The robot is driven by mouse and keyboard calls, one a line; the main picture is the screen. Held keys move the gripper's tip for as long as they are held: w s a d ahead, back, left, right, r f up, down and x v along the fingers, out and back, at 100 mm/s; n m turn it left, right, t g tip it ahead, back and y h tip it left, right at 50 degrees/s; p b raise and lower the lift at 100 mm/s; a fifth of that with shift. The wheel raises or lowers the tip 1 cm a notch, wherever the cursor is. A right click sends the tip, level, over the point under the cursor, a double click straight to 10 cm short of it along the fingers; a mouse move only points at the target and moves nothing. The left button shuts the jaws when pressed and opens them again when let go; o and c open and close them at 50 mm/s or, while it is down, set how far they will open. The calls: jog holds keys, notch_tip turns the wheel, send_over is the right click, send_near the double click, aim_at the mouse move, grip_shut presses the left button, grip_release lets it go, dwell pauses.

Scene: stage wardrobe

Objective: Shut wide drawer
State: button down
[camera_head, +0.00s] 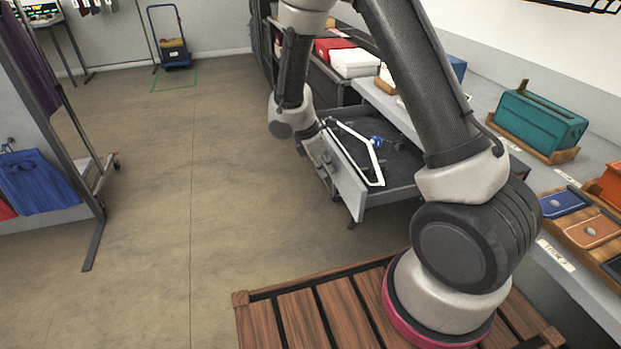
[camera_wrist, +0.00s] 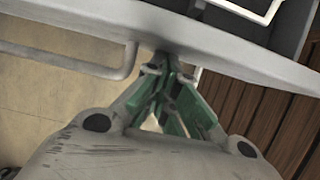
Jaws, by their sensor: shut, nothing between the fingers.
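The wide drawer (camera_head: 349,190) stands pulled out of the counter, with a grey front and a dark interior. A white angular frame (camera_head: 378,165) and a small blue item (camera_head: 376,140) lie in it. My gripper (camera_head: 325,158) is at the outer side of the drawer front, partly hidden by my arm. In the wrist view, my gripper (camera_wrist: 168,66) has its green-sided fingers together and empty. Their tips meet or nearly meet the drawer front (camera_wrist: 235,58); exact contact is unclear. A bar handle (camera_wrist: 128,68) runs to the left of the fingers.
The counter (camera_head: 395,108) along the right carries a teal case (camera_head: 538,120), a white box (camera_head: 354,62) and trays. A slatted wooden platform (camera_head: 308,318) is below in front. A clothes rack with a blue garment (camera_head: 38,182) stands left. The floor between is clear.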

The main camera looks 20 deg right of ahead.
send_near(402, 164)
jog(key=x, duration=0.5)
jog(key=a, duration=0.4)
jog(key=shift+w+a+r, duration=0.15)
jog(key=shift+a+r, duration=0.2)
jog(key=v, duration=0.9)
